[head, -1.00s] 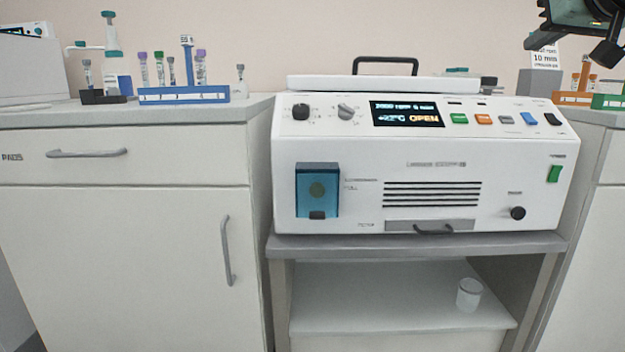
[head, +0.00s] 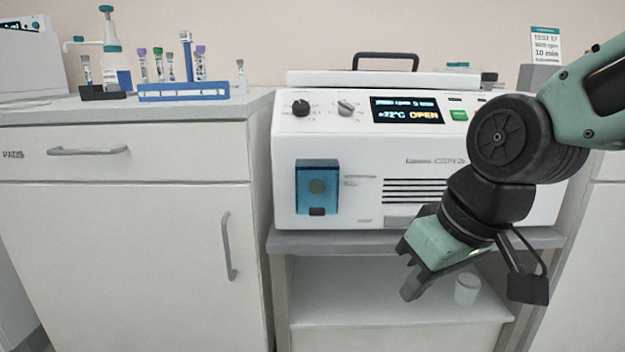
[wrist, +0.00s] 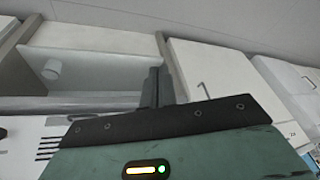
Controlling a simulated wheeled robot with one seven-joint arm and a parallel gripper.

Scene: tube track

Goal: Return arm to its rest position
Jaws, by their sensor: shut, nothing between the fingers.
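My gripper (head: 408,270) hangs in front of the centrifuge's lower right and the shelf below it in the head view, pointing down and to the left. It is shut and empty. In the wrist view its fingers (wrist: 157,87) stand together, with nothing between them.
A blue tube rack (head: 185,93) with several tubes and a dispenser bottle (head: 115,60) stand on the left counter (head: 40,117). A white cup (head: 467,288) is on the cart's shelf (head: 345,295), close to my gripper in the picture. Floor-side space before the left cabinet (head: 130,240) is clear.

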